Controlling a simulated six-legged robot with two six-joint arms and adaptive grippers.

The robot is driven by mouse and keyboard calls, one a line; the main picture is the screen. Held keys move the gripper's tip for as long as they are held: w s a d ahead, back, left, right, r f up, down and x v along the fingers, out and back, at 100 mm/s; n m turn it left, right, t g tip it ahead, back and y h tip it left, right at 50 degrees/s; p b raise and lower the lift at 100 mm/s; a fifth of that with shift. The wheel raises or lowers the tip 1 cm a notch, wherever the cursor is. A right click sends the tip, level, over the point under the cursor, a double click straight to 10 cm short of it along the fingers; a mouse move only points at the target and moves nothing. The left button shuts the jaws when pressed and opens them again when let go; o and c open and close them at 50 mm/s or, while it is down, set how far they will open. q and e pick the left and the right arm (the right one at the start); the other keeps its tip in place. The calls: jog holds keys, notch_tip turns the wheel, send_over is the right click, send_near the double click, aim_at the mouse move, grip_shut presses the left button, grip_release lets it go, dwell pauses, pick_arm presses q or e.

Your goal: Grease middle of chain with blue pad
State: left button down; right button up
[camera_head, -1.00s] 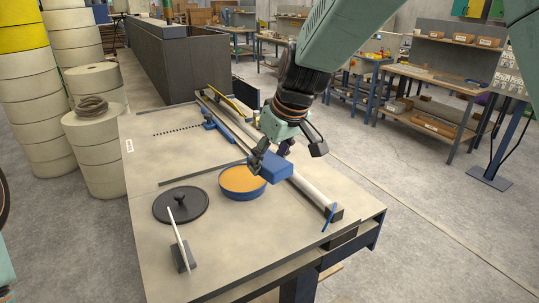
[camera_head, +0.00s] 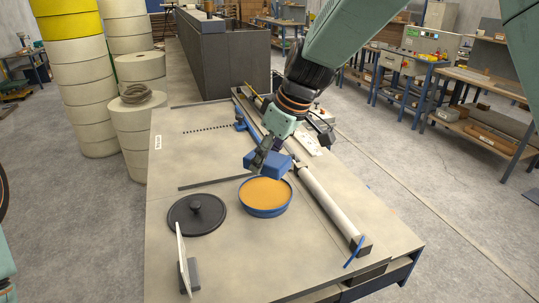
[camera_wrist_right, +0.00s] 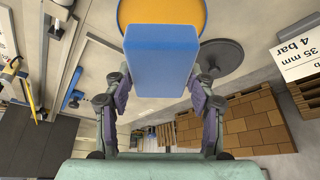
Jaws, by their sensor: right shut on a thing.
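My right gripper (camera_head: 276,152) is shut on the blue pad (camera_head: 264,165), a rectangular block, and holds it at the far rim of a round blue tub (camera_head: 266,211) of orange grease (camera_head: 265,192). I cannot tell whether the pad touches the tub. In the right wrist view the pad (camera_wrist_right: 162,60) sits between both fingers (camera_wrist_right: 162,95), partly in front of the grease (camera_wrist_right: 190,14). The chain (camera_head: 207,129) appears as a dark dotted line lying on the table beyond the tub, to the left. My left gripper is not in view.
The tub's dark lid (camera_head: 197,213) lies left of it on the table (camera_head: 215,255). A white panel in a dark stand (camera_head: 188,272) is near the front. A long pale roller (camera_head: 325,200) runs along the right.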

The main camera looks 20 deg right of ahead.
jog(key=shift+w+a+n, duration=0.1)
jog(key=shift+w+n, duration=0.2)
jog(key=shift+w, duration=0.05)
jog(key=shift+w+f+n, duration=0.1)
jog(key=shift+f+n, duration=0.1)
jog(key=shift+n, duration=0.1)
jog(key=shift+s+f, duration=0.1)
jog(key=shift+s, duration=0.35)
jog(key=shift+s+a+f+b, duration=0.1)
jog(key=shift+s+f+b, duration=0.15)
jog(key=shift+b, duration=0.25)
jog(key=shift+f+b, duration=0.3)
jog(key=shift+f, duration=0.05)
jog(key=f+b, duration=0.1)
jog(key=f, duration=0.1)
jog(key=w+f+b, duration=0.1)
jog(key=f, duration=0.1)
jog(key=shift+w, duration=0.1)
jog(key=shift+f+b, duration=0.15)
jog(key=shift+b, duration=0.25)
jog(key=shift+s, duration=0.45)
jog(key=shift+w, duration=0.4)
jog(key=shift+s, duration=0.15)
